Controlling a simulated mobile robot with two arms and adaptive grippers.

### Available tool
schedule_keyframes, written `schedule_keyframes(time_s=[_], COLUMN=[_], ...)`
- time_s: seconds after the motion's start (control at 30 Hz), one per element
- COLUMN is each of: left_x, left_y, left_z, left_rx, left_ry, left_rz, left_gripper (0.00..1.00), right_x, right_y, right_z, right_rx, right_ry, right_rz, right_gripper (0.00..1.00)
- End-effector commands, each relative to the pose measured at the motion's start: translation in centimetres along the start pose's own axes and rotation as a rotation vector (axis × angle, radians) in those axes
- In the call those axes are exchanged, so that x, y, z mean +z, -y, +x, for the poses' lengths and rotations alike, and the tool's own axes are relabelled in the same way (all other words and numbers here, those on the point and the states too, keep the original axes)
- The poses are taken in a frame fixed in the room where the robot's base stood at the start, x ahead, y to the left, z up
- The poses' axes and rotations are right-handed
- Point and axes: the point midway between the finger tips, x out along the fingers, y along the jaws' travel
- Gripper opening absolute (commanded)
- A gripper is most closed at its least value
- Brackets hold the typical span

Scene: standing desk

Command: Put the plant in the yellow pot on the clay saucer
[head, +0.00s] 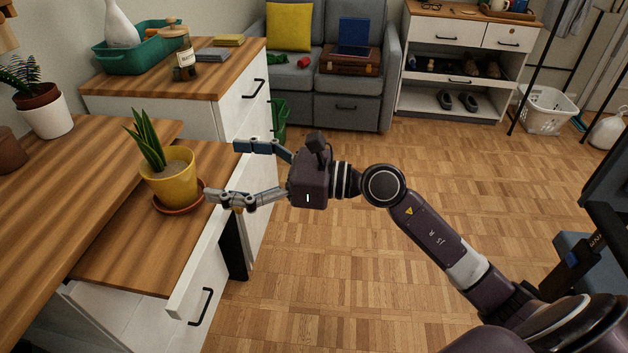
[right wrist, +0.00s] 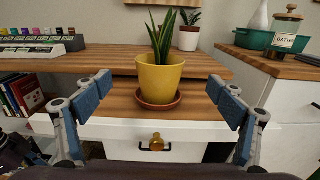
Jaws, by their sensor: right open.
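The plant in the yellow pot (head: 169,186) stands upright on the clay saucer (head: 187,208), on the lower wooden surface at the left of the head view. In the right wrist view the yellow pot (right wrist: 160,80) is centred, with the clay saucer (right wrist: 158,103) under it. My right gripper (head: 222,172) is open and empty, to the right of the pot. Its fingers spread to either side of the pot in the right wrist view, apart from it and nearer the camera. My left gripper is not in view.
A higher wooden desktop (head: 60,200) lies to the left. Another plant in a white pot (head: 48,117) stands on it. A cabinet (head: 170,85) behind carries a green tray (head: 141,52) and a jar (head: 186,66).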

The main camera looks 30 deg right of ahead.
Motion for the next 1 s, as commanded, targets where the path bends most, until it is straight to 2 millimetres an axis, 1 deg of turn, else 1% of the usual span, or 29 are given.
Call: schedule_keyframes(time_s=[0.07, 0.13, 0.17, 0.23, 0.27, 0.3, 0.37, 0.4, 0.47, 0.5, 0.57, 0.6, 0.63, 0.67, 0.7, 0.77, 0.8, 0.87, 0.9, 0.93, 0.97, 1.0], left_x=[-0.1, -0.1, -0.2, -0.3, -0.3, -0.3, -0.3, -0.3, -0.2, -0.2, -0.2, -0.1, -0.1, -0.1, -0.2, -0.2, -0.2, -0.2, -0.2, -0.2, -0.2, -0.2], left_y=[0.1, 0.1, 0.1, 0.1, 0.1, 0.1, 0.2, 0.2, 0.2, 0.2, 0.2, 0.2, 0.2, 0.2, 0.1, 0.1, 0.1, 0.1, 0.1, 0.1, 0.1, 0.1], left_z=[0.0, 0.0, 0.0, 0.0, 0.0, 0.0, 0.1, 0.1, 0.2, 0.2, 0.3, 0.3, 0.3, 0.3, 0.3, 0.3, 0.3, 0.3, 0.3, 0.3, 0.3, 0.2], left_rx=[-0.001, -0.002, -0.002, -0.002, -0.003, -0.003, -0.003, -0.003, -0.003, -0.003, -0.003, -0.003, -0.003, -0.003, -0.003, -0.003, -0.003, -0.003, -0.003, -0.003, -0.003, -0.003], left_ry=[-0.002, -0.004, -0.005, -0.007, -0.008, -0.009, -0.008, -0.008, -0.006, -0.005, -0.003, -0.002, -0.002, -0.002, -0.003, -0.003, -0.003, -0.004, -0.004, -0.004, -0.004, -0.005], left_rz=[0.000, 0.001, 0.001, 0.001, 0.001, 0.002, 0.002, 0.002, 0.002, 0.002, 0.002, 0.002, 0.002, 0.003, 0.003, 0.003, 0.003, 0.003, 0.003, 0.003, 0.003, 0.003], left_gripper=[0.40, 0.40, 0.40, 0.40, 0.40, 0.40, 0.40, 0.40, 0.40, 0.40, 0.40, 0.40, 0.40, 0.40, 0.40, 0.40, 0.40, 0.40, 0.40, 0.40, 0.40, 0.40], right_x=[0.4, 1.3, 1.9, 3.2, 3.6, 4.0, 3.8, 3.1, 1.2, -0.6, -4.2, -7.0, -9.3, -11.8, -15.2, -20.5, -24.0, -28.7, -31.3, -33.0, -34.5, -36.1], right_y=[-0.1, -0.2, -0.1, 0.6, 1.2, 2.2, 4.2, 5.6, 7.7, 9.0, 10.4, 11.0, 11.2, 11.2, 10.7, 9.0, 7.3, 4.0, 1.5, -0.5, -2.3, -4.8], right_z=[0.1, 0.0, -0.1, -0.7, -1.2, -2.0, -3.5, -4.7, -6.6, -7.9, -10.0, -11.4, -12.5, -13.5, -14.8, -16.7, -17.9, -19.4, -20.3, -20.9, -21.4, -21.9], right_rx=[-0.004, -0.017, -0.028, -0.064, -0.086, -0.121, -0.185, -0.234, -0.318, -0.381, -0.486, -0.565, -0.629, -0.696, -0.792, -0.952, -1.069, -1.248, -1.366, -1.454, 1.513, 1.524], right_ry=[0.033, 0.102, 0.145, 0.268, 0.328, 0.410, 0.529, 0.604, 0.711, 0.777, 0.871, 0.928, 0.968, 1.006, 1.053, 1.112, 1.144, 1.179, 1.191, 1.196, -1.178, -1.106], right_rz=[0.040, 0.130, 0.185, 0.356, 0.446, 0.572, 0.769, 0.901, 1.100, 1.232, 1.431, 1.560, 1.654, 1.749, 1.872, 2.048, 2.161, 2.310, 2.394, 2.450, -2.455, -2.363], right_gripper=[0.88, 0.88, 0.88, 0.88, 0.88, 0.88, 0.88, 0.88, 0.88, 0.88, 0.88, 0.88, 0.88, 0.88, 0.88, 0.88, 0.88, 0.88, 0.88, 0.88, 0.88, 0.88])
